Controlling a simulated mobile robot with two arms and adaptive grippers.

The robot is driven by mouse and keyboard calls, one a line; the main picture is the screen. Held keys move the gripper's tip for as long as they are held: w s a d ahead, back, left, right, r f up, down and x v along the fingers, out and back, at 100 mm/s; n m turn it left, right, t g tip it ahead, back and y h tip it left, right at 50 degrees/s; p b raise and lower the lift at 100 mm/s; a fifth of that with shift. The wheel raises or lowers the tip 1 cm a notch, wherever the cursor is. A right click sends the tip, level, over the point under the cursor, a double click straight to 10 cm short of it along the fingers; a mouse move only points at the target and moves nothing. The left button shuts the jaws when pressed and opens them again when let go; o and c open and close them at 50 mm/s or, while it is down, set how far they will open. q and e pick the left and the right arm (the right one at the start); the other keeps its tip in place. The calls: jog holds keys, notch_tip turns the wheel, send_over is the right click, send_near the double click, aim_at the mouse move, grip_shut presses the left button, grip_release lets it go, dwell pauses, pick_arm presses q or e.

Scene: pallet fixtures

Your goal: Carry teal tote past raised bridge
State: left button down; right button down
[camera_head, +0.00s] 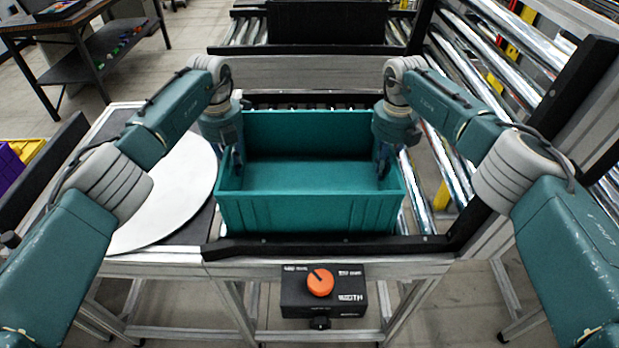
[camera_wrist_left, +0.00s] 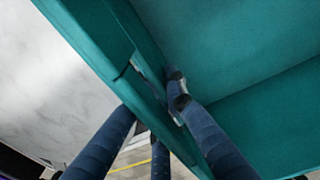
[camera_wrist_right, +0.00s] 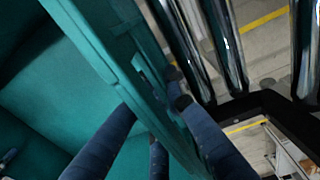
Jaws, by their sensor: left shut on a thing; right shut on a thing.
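The teal tote (camera_head: 310,212) is open-topped and empty, and stands upright on the conveyor frame in front of me. My left gripper (camera_head: 237,165) is shut on its left wall; in the left wrist view the fingers (camera_wrist_left: 165,110) straddle the wall at the handle slot. My right gripper (camera_head: 384,165) is shut on its right wall; in the right wrist view the fingers (camera_wrist_right: 160,110) straddle that wall at its slot. I cannot tell whether the tote rests on the rollers or hangs just above. I cannot make out a raised bridge for certain; a slanted roller section (camera_head: 510,60) rises at the right.
A white round disc (camera_head: 170,190) lies left of the tote. A black front rail (camera_head: 330,247) runs before it, above a control box with an orange knob (camera_head: 320,282). A dark crate (camera_head: 327,22) stands on rollers behind. A dark post (camera_head: 560,140) stands right.

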aim_at(229, 153)
pick_arm(q)
jog(key=shift+w+r, duration=0.1)
jog(key=shift+r, duration=0.15)
pick_arm(e)
jog(key=shift+w+r, duration=0.1)
jog(key=shift+r, duration=0.15)
